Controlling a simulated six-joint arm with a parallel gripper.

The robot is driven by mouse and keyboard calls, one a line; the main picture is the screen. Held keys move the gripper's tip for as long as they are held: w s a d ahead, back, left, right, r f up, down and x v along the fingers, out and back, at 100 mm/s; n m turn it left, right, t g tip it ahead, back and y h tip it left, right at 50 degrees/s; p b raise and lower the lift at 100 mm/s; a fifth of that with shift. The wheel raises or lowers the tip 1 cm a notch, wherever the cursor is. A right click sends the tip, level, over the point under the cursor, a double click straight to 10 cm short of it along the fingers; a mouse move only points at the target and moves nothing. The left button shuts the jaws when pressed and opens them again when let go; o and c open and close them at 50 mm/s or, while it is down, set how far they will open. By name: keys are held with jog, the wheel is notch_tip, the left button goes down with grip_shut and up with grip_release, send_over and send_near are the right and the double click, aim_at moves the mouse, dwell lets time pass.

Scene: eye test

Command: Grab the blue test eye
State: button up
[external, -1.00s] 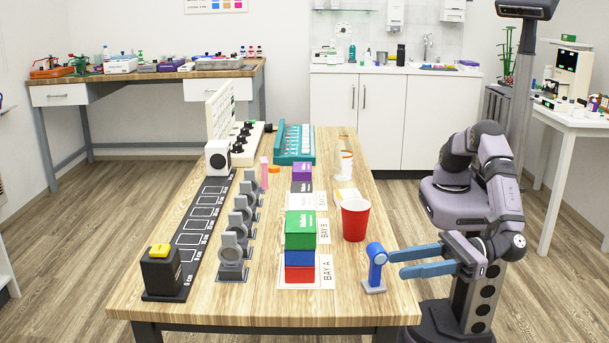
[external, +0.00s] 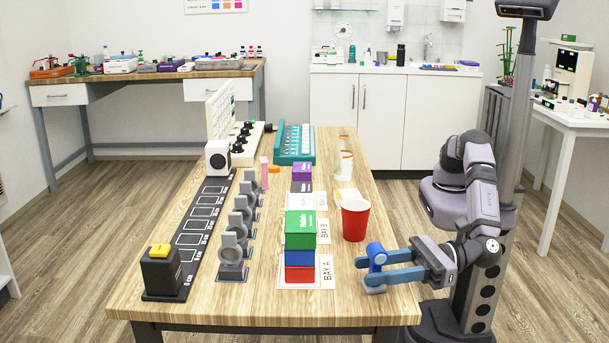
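The blue test eye (external: 376,249) stands upright near the right front edge of the wooden table, its round blue head on a stand with a small base. My gripper (external: 364,271) reaches in from the right with its two long blue fingers on either side of the stand, just below the head. One finger passes on the far side and one on the near side, covering part of the stand. The fingers look apart, with a gap still between them. I cannot tell whether either finger touches the stand.
A red cup (external: 355,220) stands just behind the test eye. A stack of green, blue and red boxes (external: 300,231) is to the left on a BAY A card. A row of grey test eyes (external: 233,243) stands further left. The table front between is clear.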

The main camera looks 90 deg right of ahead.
aim_at(378, 246)
grip_shut()
jog(key=shift+r, duration=0.15)
notch_tip(378, 246, up, 10)
jog(key=shift+f+p, duration=0.1)
jog(key=shift+p, duration=0.35)
